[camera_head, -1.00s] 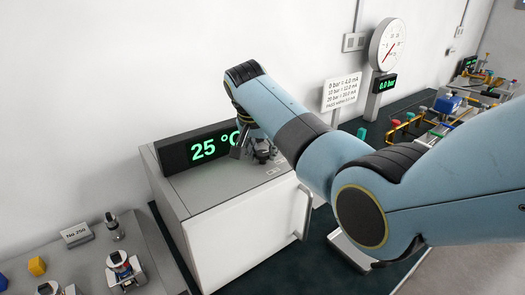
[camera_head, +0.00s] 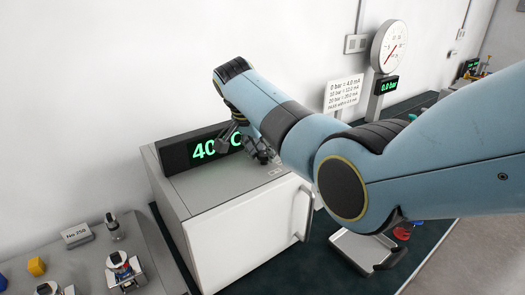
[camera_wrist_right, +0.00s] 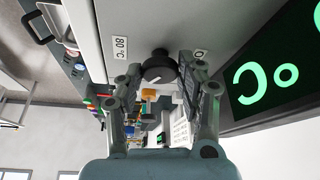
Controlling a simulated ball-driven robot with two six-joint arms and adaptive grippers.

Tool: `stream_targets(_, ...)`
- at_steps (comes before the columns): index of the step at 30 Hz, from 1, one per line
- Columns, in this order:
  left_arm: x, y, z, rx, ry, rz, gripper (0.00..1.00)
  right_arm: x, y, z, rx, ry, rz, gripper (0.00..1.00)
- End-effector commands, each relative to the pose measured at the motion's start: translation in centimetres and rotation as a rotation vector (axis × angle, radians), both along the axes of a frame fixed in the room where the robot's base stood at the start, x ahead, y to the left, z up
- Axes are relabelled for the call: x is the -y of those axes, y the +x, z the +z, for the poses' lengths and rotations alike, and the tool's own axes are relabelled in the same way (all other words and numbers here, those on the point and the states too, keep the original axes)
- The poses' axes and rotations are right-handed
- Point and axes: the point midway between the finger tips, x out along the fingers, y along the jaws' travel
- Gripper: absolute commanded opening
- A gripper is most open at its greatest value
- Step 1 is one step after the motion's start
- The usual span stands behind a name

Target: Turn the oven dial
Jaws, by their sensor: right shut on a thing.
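The oven is a white box (camera_head: 245,235) with a grey top, in the middle of the head view. Its black display (camera_head: 177,158) shows a green 40, with the unit partly covered by my right gripper (camera_head: 242,146). In the wrist view the oven dial (camera_wrist_right: 158,67) is a round dark knob with a white pointer mark. The fingers of my right gripper (camera_wrist_right: 158,73) stand on both sides of the dial and are shut on it. An 80 °C label (camera_wrist_right: 119,48) is left of the dial. My left gripper is not in view.
A gauge (camera_head: 389,46) and a scale sign (camera_head: 345,94) stand behind my right arm. A grey tray (camera_head: 352,247) lies on the dark bench to the right. Small parts and a sign (camera_head: 76,235) are on the grey surface at the left.

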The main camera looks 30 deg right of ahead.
Motion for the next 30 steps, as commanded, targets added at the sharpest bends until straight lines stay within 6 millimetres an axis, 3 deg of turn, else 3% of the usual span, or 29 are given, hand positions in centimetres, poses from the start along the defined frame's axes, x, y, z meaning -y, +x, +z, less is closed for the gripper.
stream_targets(3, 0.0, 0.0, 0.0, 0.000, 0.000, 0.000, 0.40, 0.0, 0.1, 0.1, 0.004, 0.001, 0.002, 0.05)
stream_targets(4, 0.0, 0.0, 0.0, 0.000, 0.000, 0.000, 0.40, 0.0, 0.1, 0.1, 0.004, 0.001, 0.002, 0.40)
stream_targets(9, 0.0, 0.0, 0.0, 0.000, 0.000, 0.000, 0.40, 0.0, 0.1, 0.1, 0.002, 0.000, 0.001, 0.60)
stream_targets(20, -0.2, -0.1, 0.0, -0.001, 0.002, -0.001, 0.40, -0.3, 0.0, 0.9, 0.003, 0.000, 0.001, 0.60)
stream_targets(30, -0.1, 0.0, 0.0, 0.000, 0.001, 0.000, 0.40, -2.9, -1.1, 7.5, 0.005, 0.002, 0.002, 0.60)
